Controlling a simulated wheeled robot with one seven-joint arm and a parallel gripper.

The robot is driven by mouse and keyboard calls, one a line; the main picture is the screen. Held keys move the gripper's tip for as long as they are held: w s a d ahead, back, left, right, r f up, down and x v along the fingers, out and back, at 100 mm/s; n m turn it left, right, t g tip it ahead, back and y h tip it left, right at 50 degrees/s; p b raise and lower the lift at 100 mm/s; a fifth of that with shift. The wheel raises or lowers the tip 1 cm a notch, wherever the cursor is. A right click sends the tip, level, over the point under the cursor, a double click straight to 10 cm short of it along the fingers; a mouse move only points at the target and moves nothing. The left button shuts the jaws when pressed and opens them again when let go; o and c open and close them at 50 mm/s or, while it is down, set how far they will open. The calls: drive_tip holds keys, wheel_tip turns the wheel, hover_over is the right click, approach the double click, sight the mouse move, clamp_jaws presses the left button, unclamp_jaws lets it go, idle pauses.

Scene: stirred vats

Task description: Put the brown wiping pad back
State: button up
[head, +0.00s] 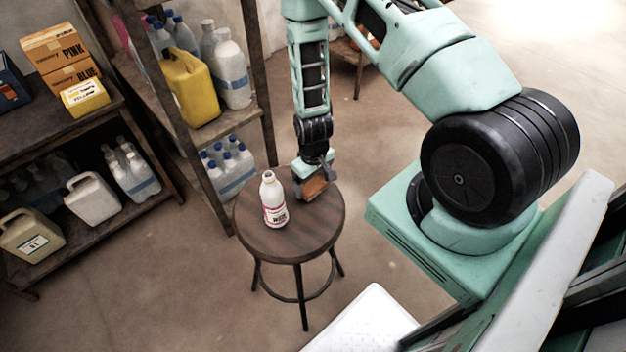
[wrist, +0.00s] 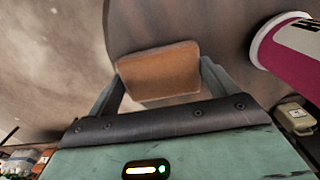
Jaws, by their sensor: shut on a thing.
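The brown wiping pad (wrist: 160,72) is between the two fingers of my gripper (wrist: 160,85) in the wrist view. In the head view the pad (head: 315,187) shows under my gripper (head: 316,178), at the back right of the round stool's dark wooden top (head: 290,240). My gripper is shut on the pad. I cannot tell whether the pad touches the stool top or hangs just above it.
A white bottle with a pink label (head: 273,200) stands on the stool, left of my gripper; it also shows in the wrist view (wrist: 290,50). Shelves with jugs, such as a yellow canister (head: 190,88), and boxes (head: 58,55) stand at the left.

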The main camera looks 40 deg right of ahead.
sight(313, 183)
drive_tip(key=shift+f, duration=0.1)
drive_tip(key=shift+f, duration=0.15)
drive_tip(key=o, duration=0.9)
drive_tip(key=shift+c, duration=0.2)
drive_tip(key=shift+r, duration=0.2)
wheel_tip(313, 183, up, 12)
drive_tip(key=b, duration=0.1)
